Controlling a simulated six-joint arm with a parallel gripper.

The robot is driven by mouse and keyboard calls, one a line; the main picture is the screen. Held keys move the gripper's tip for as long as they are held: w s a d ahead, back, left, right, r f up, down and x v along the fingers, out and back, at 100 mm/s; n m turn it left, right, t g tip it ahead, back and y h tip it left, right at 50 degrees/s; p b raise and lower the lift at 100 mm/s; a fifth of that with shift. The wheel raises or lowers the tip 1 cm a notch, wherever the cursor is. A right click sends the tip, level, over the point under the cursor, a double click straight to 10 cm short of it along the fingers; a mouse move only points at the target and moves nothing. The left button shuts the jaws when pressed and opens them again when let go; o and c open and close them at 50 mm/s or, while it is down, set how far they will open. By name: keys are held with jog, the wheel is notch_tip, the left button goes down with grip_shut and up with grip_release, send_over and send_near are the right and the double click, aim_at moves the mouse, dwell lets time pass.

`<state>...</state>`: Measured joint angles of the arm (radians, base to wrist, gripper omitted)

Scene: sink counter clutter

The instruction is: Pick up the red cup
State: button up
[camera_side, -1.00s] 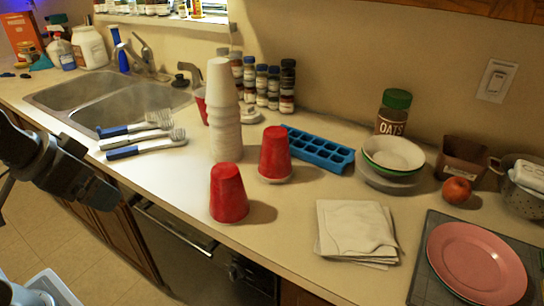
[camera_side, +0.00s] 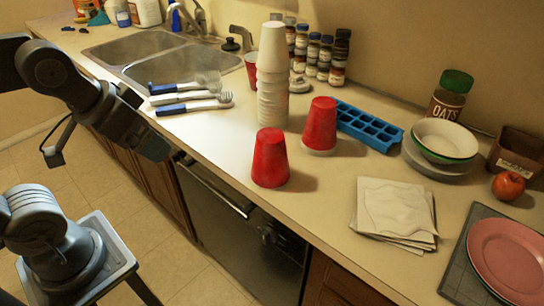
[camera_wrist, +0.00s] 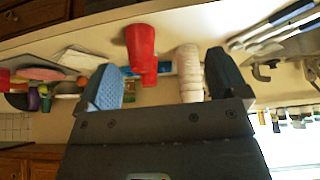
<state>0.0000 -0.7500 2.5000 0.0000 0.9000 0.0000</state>
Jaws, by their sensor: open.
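A red cup (camera_side: 270,160) stands upside down near the counter's front edge. A second red cup (camera_side: 320,125) stands behind it to the right, with a white rim at its base. A third red cup (camera_side: 251,72) is partly hidden behind the white cup stack (camera_side: 272,85). My gripper (camera_side: 152,146) is left of the front cup, apart from it, in front of the counter. In the wrist view, my gripper (camera_wrist: 162,62) has its fingers wide apart with nothing held. The red cup (camera_wrist: 140,42) and the white stack (camera_wrist: 190,75) appear beyond the fingers.
Several utensils (camera_side: 190,97) lie left of the cups, by the sink (camera_side: 140,50). A blue ice tray (camera_side: 368,127), folded cloths (camera_side: 394,210), bowls (camera_side: 443,140) and an oats jar (camera_side: 450,95) are to the right. The counter just left of the front cup is clear.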

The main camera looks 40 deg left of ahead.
jog(key=shift+o, duration=0.2)
jog(key=shift+o, duration=0.6)
jog(key=m+t+y, duration=0.4)
jog(key=m+t, duration=0.8)
jog(key=m, duration=2.3)
send_near(262, 158)
jog(key=x, duration=1.3)
jog(key=shift+a+f, duration=0.1)
jog(key=shift+f, duration=0.1)
